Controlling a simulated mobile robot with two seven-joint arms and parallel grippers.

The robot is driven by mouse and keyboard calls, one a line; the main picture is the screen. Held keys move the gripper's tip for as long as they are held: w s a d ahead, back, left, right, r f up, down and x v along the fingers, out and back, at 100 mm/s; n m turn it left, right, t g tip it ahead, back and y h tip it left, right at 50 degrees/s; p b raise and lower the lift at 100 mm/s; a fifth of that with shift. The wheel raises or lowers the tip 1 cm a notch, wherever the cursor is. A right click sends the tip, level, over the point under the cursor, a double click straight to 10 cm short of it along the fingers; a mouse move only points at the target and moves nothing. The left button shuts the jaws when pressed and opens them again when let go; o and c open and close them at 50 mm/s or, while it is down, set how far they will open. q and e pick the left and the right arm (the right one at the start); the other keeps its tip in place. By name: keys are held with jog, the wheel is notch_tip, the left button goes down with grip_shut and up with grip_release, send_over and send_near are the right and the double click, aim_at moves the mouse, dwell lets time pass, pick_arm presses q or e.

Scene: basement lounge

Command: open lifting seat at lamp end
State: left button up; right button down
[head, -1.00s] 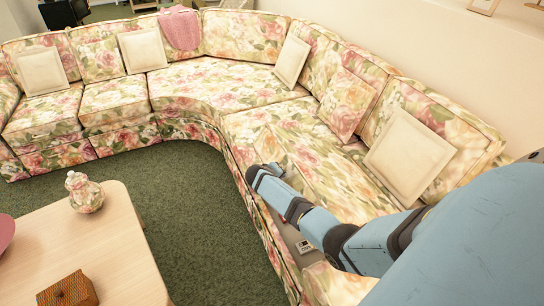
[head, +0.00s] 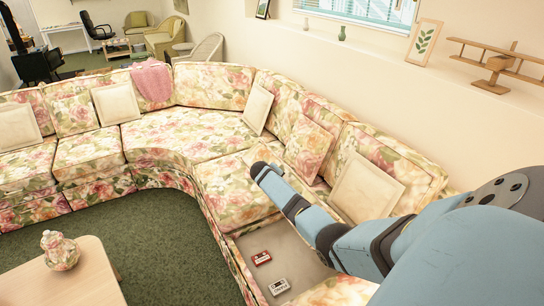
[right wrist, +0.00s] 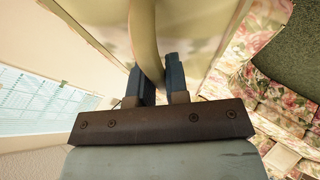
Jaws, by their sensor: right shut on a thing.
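The floral sectional sofa has a seat section (head: 228,190) beside my right forearm. An open grey storage compartment (head: 300,262) shows in its base, partly hidden by my arm. A red cassette (head: 262,258) and a pale cassette (head: 279,287) lie inside. My right arm reaches in from the right, and its end (head: 261,171) is at the seat; the fingers are hard to make out there. My left gripper is out of view. No lamp shows.
Cream cushions (head: 367,187) and a floral cushion (head: 306,147) lean on the backrest. A wooden table (head: 85,280) with a floral jar (head: 59,251) stands at lower left. A wall ledge holds a leaf picture (head: 424,42) and model plane (head: 494,67). Green carpet (head: 150,235) is clear.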

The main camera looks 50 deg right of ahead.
jog(key=shift+s+d+r, duration=0.1)
jog(key=shift+d+r, duration=0.05)
jog(key=shift+d, duration=0.05)
jog(key=c, duration=1.4)
grip_release()
jog(key=v, duration=1.3)
jog(key=shift+a+r, duration=0.2)
jog(key=shift+a, duration=0.1)
